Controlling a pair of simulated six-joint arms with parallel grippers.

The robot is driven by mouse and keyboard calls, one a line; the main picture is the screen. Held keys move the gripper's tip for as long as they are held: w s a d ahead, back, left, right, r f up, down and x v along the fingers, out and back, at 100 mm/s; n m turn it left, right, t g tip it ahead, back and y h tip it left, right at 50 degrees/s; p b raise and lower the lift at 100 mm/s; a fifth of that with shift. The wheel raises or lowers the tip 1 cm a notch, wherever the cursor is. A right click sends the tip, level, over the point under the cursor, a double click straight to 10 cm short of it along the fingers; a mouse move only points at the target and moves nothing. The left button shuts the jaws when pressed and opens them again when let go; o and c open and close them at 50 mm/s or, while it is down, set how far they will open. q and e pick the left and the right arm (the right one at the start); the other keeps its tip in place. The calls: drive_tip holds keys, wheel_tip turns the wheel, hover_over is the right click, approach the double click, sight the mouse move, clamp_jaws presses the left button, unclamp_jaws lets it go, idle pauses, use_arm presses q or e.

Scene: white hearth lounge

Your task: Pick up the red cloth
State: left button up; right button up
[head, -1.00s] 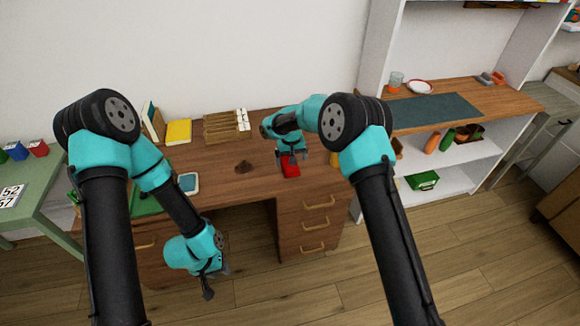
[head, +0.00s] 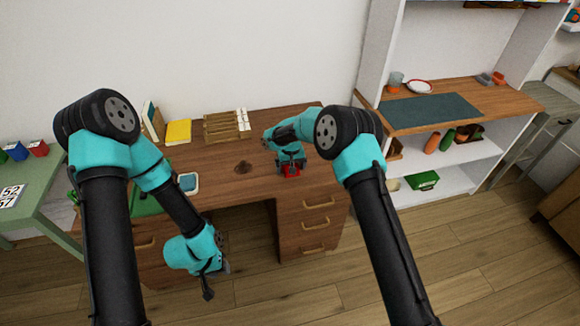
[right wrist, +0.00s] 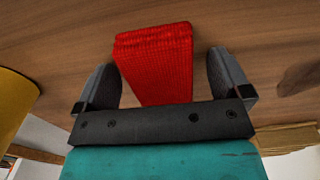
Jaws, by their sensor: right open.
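The red cloth (head: 291,171) lies on the brown desk (head: 225,180), near its front edge on the right side. In the right wrist view the cloth (right wrist: 155,62) looks folded and ribbed, and it sits between the two dark fingers. My right gripper (head: 291,165) is at the cloth and covers part of it in the head view. In the right wrist view my right gripper (right wrist: 166,80) is open, with a finger on each side of the cloth and a gap on the right. My left gripper (head: 212,280) hangs low in front of the desk, away from the cloth; its jaws are too unclear to judge.
A yellow object (right wrist: 14,105) stands left of the gripper in the right wrist view. A wooden rack (head: 226,127), a yellow book (head: 178,132) and a tablet-like item (head: 188,182) are on the desk. A shelf unit (head: 450,155) stands at the right.

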drive_tip(key=c, duration=1)
drive_tip(key=shift+r, duration=0.5)
wheel_tip(320, 180, up, 3)
drive_tip(key=shift+s+f, duration=0.1)
drive_tip(key=s, duration=1)
drive_tip(key=s+r, duration=0.1)
drive_tip(key=s, duration=0.5)
drive_tip(key=shift+r, duration=0.1)
drive_tip(key=shift+w, duration=0.1)
